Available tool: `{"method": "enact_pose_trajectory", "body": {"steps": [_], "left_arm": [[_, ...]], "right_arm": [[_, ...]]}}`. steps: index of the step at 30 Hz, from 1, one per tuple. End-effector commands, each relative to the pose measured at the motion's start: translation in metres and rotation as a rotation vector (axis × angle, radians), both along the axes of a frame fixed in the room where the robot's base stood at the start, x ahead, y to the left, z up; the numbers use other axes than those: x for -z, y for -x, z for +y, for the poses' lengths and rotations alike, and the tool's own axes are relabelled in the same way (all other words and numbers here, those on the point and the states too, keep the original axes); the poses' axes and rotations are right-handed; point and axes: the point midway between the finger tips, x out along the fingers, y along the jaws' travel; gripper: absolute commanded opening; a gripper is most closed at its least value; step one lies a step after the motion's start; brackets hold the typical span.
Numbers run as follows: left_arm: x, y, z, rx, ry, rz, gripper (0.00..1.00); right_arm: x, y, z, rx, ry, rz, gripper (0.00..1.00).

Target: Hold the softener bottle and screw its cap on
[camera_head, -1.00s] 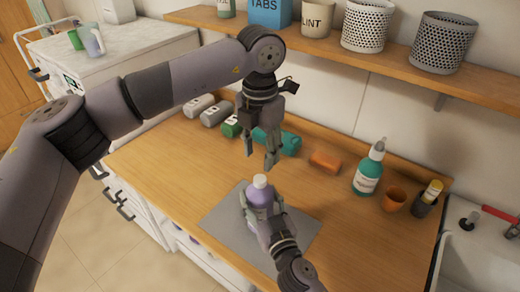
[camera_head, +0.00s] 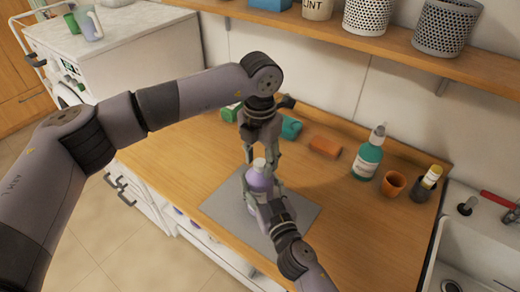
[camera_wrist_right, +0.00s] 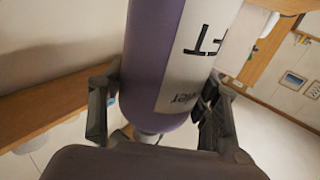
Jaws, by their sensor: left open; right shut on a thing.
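The softener bottle (camera_head: 259,182) is purple with a white cap (camera_head: 259,163) at its top. It stands upright over the grey mat (camera_head: 304,212) in the head view. My right gripper (camera_head: 262,196) is shut around its body. In the right wrist view the purple bottle (camera_wrist_right: 150,60) with its white label fills the middle, between the two fingers of my right gripper (camera_wrist_right: 160,115). My left gripper (camera_head: 261,160) points down from above, open, with its fingers on either side of the cap. I cannot tell whether the fingers touch the cap, or whether it is seated on the threads.
An orange block (camera_head: 325,147) lies behind the mat. The sink (camera_head: 480,240) is at far right. A shelf (camera_head: 400,45) runs above the counter.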

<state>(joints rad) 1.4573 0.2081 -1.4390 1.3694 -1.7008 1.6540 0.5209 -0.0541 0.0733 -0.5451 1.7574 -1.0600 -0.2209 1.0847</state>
Motion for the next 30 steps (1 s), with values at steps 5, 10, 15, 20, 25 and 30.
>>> {"method": "enact_pose_trajectory", "body": {"steps": [5, 10, 15, 20, 25, 30], "left_arm": [[0.0017, -0.0001, 0.0002, 0.000, 0.000, 0.000, 0.42], [0.0016, -0.0002, 0.0002, 0.000, 0.000, 0.000, 0.38], [0.0015, -0.0002, 0.0002, 0.000, 0.000, 0.000, 0.27], [0.0015, -0.0001, 0.0002, 0.000, 0.000, 0.000, 0.16], [0.0014, -0.0001, 0.0002, 0.000, 0.000, 0.000, 0.05], [0.0014, -0.0001, 0.0000, 0.000, 0.000, 0.000, 0.00]], "right_arm": [[-0.0001, 0.0000, 0.0000, 0.000, 0.000, 0.000, 0.00], [-0.0001, 0.0000, 0.0000, 0.000, 0.000, 0.000, 0.00], [-0.0001, 0.0000, 0.0000, 0.000, 0.000, 0.000, 0.00], [-0.0001, 0.0000, 0.0000, 0.000, 0.000, 0.000, 0.00], [-0.0001, 0.0000, 0.0000, 0.000, 0.000, 0.000, 0.00], [-0.0001, 0.0000, 0.0001, 0.000, 0.000, 0.000, 0.00]]}}
